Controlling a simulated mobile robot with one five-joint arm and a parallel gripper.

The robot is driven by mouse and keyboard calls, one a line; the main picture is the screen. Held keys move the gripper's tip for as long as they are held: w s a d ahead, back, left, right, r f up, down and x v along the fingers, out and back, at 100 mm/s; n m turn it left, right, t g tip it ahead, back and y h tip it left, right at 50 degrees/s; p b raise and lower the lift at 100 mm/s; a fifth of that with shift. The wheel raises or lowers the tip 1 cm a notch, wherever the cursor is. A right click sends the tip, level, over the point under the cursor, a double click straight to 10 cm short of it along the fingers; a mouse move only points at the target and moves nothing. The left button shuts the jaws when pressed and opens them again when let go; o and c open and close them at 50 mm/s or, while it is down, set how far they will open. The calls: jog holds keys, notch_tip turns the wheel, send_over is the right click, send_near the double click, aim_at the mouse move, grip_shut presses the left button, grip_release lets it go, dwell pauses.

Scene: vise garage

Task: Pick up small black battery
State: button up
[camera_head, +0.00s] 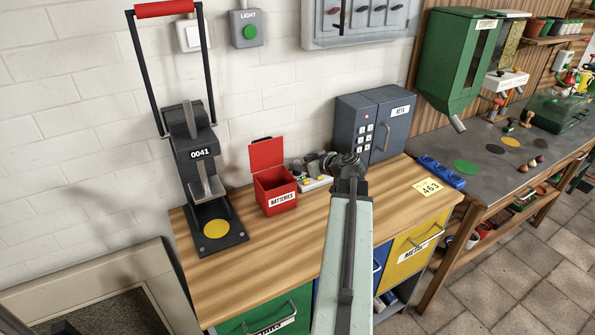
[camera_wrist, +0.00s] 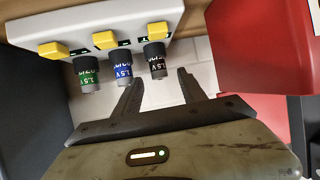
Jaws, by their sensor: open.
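The small black battery (camera_wrist: 155,60) with a 1.5V label sits in the white battery holder (camera_wrist: 75,20) in the wrist view, beside a blue battery (camera_wrist: 123,66) and a green battery (camera_wrist: 87,72). My gripper (camera_wrist: 160,77) is open, its fingertips on either side of the black battery's free end. I cannot tell if either finger touches it. In the head view my gripper (camera_head: 343,162) is above the workbench in front of the grey safe, by the white holder (camera_head: 316,184). It partly hides the holder, and the batteries are too small to tell apart there.
A red open box labelled BATTERIES (camera_head: 275,190) stands left of the holder; a red block (camera_wrist: 252,45) is close on the right in the wrist view. A black lever press (camera_head: 205,190) stands further left. The grey keypad safe (camera_head: 375,122) is behind. The front wooden bench top (camera_head: 245,265) is clear.

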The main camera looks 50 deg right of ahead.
jog(key=shift+w+d+f, duration=0.1)
jog(key=shift+w+f, duration=0.25)
jog(key=shift+w, duration=0.2)
jog(key=shift+r, duration=0.1)
grip_shut()
jog(key=shift+s, duration=0.1)
jog(key=shift+r, duration=0.15)
